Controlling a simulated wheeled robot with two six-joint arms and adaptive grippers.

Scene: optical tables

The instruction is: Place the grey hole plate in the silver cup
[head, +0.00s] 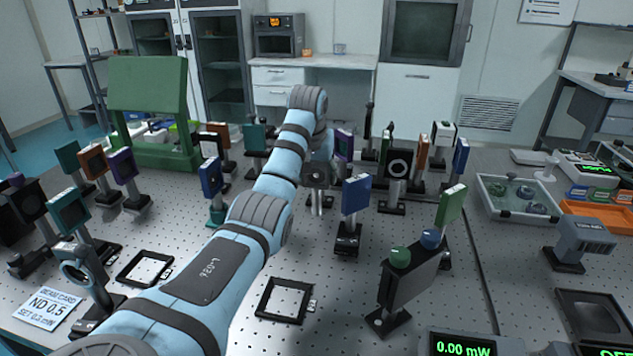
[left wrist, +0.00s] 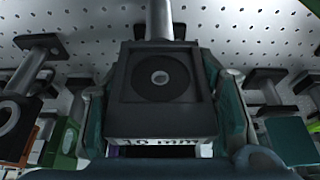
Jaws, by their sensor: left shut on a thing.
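The grey hole plate (left wrist: 160,80) shows large in the left wrist view, a dark square with a black ring around a small hole and a "10 mm" label on its edge. A silver post extends from it. My left gripper (left wrist: 163,110) is shut on the plate, one finger on each side. In the head view the grey plate (head: 317,174) is beyond my left arm, with its post below; the arm partly hides this area. I cannot pick out the silver cup with certainty. My right gripper is not in view.
Several post-mounted optics crowd around the held plate, including a blue plate (head: 356,194) and a black ringed plate (head: 398,166).

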